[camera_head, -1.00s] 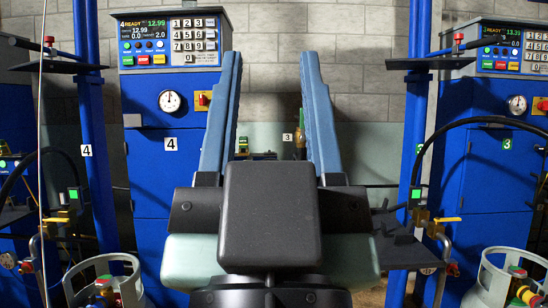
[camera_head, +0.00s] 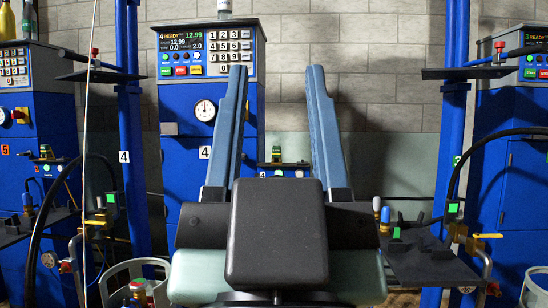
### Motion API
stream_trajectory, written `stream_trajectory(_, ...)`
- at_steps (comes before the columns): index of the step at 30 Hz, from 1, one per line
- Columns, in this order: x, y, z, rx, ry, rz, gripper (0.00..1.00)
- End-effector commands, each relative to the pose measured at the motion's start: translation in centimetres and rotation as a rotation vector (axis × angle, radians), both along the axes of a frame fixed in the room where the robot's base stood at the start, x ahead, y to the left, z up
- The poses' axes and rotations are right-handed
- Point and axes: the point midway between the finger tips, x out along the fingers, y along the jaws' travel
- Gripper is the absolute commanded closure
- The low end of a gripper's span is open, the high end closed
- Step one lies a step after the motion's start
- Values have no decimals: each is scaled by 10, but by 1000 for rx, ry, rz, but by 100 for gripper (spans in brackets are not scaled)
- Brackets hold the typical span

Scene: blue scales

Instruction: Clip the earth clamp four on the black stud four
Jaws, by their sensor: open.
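My gripper (camera_head: 277,70) is open and empty. Its two long blue fingers point up and away, with a wide gap between them. Between the fingers, a small yellow, green and black clamp-like item (camera_head: 276,155) shows low against the far wall. I cannot tell whether it is earth clamp four. The blue scale cabinet (camera_head: 178,188) bears a 4 label (camera_head: 205,152) and stands behind my left finger. Another 4 label (camera_head: 124,157) is on the blue post left of it. I cannot make out black stud four for certain.
A black shelf (camera_head: 430,268) with small fittings is at right, beside a blue post (camera_head: 453,120). A dark hose (camera_head: 42,225) and a thin pale cable (camera_head: 86,150) hang at left. A pale gas cylinder (camera_head: 160,268) stands low at left. Another blue cabinet (camera_head: 510,190) is far right.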

Motion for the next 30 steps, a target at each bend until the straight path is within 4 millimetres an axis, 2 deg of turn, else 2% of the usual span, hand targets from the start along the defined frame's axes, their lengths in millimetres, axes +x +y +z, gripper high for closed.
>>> stream_trajectory(8,0,0,2,0,0,0,50)
stream_trajectory(11,0,0,11,0,0,0,50)
stream_trajectory(14,0,0,28,0,0,0,50)
stream_trajectory(20,0,0,85,0,0,0,50)
stream_trajectory(30,0,0,205,0,0,1,50)
